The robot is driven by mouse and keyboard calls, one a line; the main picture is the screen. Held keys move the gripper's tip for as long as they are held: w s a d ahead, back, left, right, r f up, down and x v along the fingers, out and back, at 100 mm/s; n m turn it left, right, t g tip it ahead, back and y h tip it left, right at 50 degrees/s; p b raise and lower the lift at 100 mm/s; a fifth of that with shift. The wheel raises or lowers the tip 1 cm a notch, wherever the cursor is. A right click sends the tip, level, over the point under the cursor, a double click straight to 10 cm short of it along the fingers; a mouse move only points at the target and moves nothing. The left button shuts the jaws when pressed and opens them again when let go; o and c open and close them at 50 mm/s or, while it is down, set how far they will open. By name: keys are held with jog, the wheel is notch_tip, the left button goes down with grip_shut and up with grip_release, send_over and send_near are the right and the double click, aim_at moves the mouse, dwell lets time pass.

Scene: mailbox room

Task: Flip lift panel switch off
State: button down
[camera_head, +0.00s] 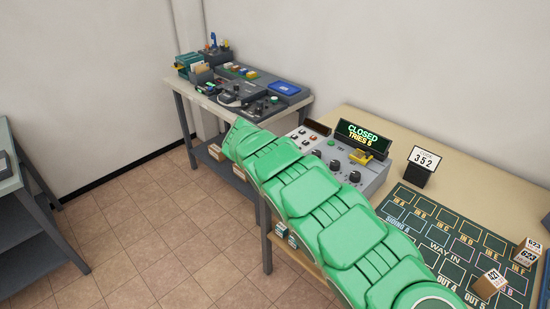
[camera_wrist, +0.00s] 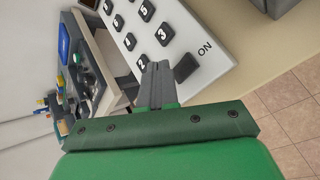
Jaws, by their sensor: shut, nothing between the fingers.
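A white panel (camera_wrist: 150,22) with numbered black buttons fills the upper middle of the wrist view. A black switch (camera_wrist: 186,67) sits at its lower end, beside the printed word ON. I cannot tell from this angle which way the switch is tipped. My gripper (camera_wrist: 157,68) is shut and empty. In the picture its fingertips are just left of the switch and overlap the panel; whether they touch it is unclear. In the head view my green arm reaches away to the left and hides the gripper end. I cannot make out the switch there.
A green board (camera_head: 400,207) with small boxes lies nearer. A cluttered desk (camera_head: 295,104) stands at the back. Tiled floor (camera_head: 150,220) is open at left.

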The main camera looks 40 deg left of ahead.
jog(key=shift+r, duration=0.15)
jog(key=shift+d+r, duration=0.2)
jog(key=shift+r, duration=1)
jog(key=shift+d+r, duration=0.15)
jog(key=shift+r, duration=1.05)
